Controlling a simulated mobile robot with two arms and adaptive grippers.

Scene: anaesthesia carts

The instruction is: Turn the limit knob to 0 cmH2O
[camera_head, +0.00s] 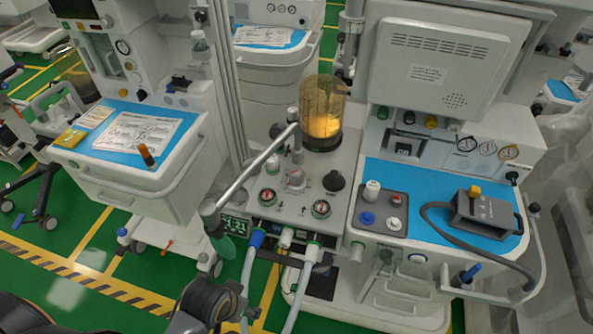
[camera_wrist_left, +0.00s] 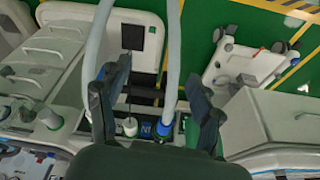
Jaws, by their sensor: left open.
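The absorber panel (camera_head: 270,212) stands mid-picture in the head view. It carries a black knob (camera_head: 334,181) and a pale, partly clear knob (camera_head: 295,178); I cannot read which is the limit knob or its setting. Two round gauges, left (camera_head: 267,197) and right (camera_head: 321,209), sit in front of them. My left gripper (camera_wrist_left: 157,74) is open in the left wrist view, with no object held between its fingers. Hoses and a blue connector (camera_wrist_left: 164,128) show beyond the fingers. In the head view my dark left arm is at the bottom, apart from the knobs. My right gripper is out of view.
A metal bag arm (camera_head: 250,168) crosses left of the knobs, with a green bag (camera_head: 222,244) under it. An amber canister (camera_head: 323,118) stands behind. Pale hoses (camera_head: 293,290) hang in front. A grey tray (camera_head: 381,210) with small knobs lies to the right.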

